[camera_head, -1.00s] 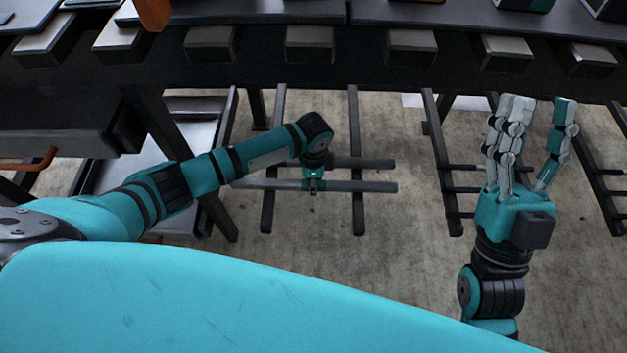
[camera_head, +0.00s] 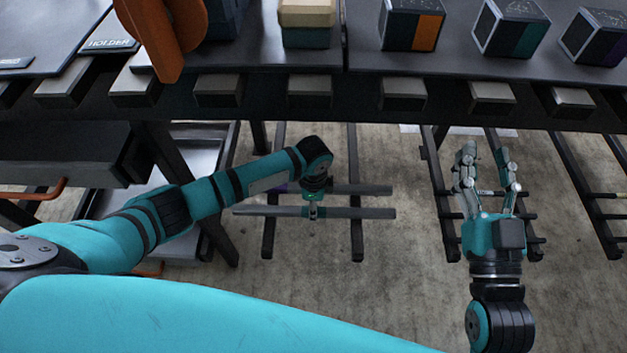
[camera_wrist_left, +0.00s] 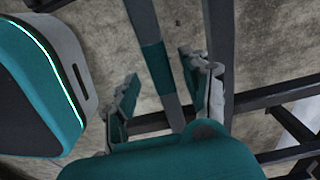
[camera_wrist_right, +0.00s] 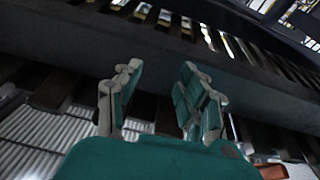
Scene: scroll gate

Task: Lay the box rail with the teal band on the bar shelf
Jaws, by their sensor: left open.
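The box rail with the teal band (camera_head: 360,213) is a long grey bar lying crosswise over two dark bars below the table. Its teal band (camera_wrist_left: 157,68) shows in the left wrist view, where the rail runs between my left fingers. My left gripper (camera_head: 313,212) is over the rail's middle, open, its fingers (camera_wrist_left: 165,92) apart on either side; contact cannot be told. My right gripper (camera_head: 485,165) is open and empty, beside dark bars (camera_head: 443,190) on the right, which form part of a barred rack; I cannot tell which rack is the bar shelf.
A second grey rail (camera_head: 365,190) with a purple patch lies just behind. The dark table (camera_head: 370,62) above carries boxes with orange (camera_head: 412,25), teal (camera_head: 510,27) and purple marks. An orange part (camera_head: 160,40) hangs at upper left. A drawer unit (camera_head: 65,155) stands left.

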